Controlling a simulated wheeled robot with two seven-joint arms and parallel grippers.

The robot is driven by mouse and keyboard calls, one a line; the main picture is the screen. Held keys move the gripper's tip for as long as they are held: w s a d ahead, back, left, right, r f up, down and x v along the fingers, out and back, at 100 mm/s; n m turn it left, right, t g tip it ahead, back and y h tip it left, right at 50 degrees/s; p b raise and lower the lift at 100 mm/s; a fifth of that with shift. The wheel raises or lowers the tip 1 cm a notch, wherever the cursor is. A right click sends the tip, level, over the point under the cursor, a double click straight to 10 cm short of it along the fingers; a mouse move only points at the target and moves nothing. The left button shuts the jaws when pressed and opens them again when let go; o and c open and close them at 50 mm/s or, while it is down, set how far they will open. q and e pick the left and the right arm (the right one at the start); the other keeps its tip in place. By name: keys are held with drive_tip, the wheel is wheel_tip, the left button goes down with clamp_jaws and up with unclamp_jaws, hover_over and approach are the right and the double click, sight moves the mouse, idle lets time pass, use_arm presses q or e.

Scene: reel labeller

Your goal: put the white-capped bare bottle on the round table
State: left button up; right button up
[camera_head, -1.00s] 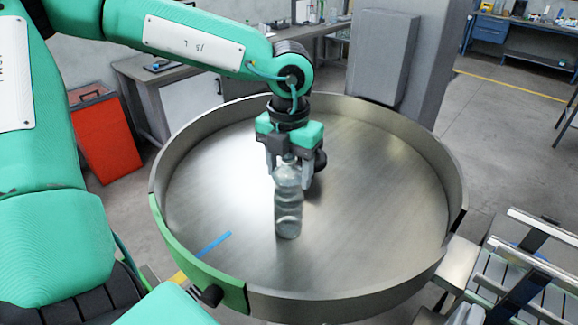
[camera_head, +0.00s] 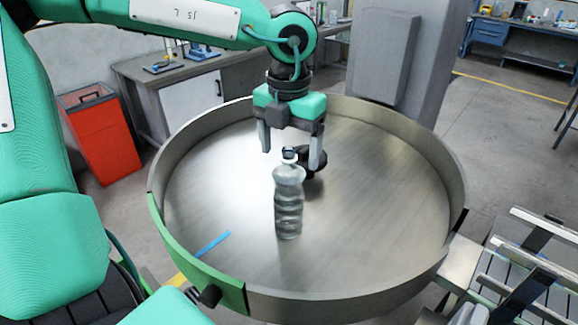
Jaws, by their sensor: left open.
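The bare bottle (camera_head: 288,205) is clear with a white cap (camera_head: 289,155). It stands upright on the round metal table (camera_head: 380,220), a little left of the table's middle. My left gripper (camera_head: 290,155) is open above the bottle. Its two fingers point down and are spread apart, with the cap showing between and below them and no finger closed on it. A dark round part (camera_head: 313,160) shows behind the bottle and the right finger; I cannot tell what it is. My right gripper is not in view.
A raised metal rim rings the table, with a green section (camera_head: 195,262) at the front left. A blue strip (camera_head: 213,244) lies on the surface. A slatted conveyor (camera_head: 520,270) stands at the right. A red bin (camera_head: 103,135) stands at the left. Much of the tabletop is clear.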

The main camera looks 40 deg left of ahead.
use_arm(q)
wheel_tip(320, 180, up, 8)
drive_tip(key=shift+s+f+b, duration=0.1)
drive_tip(key=shift+f+b, duration=0.15)
drive_tip(key=shift+b, duration=0.35)
drive_tip(key=shift+d+f, duration=0.1)
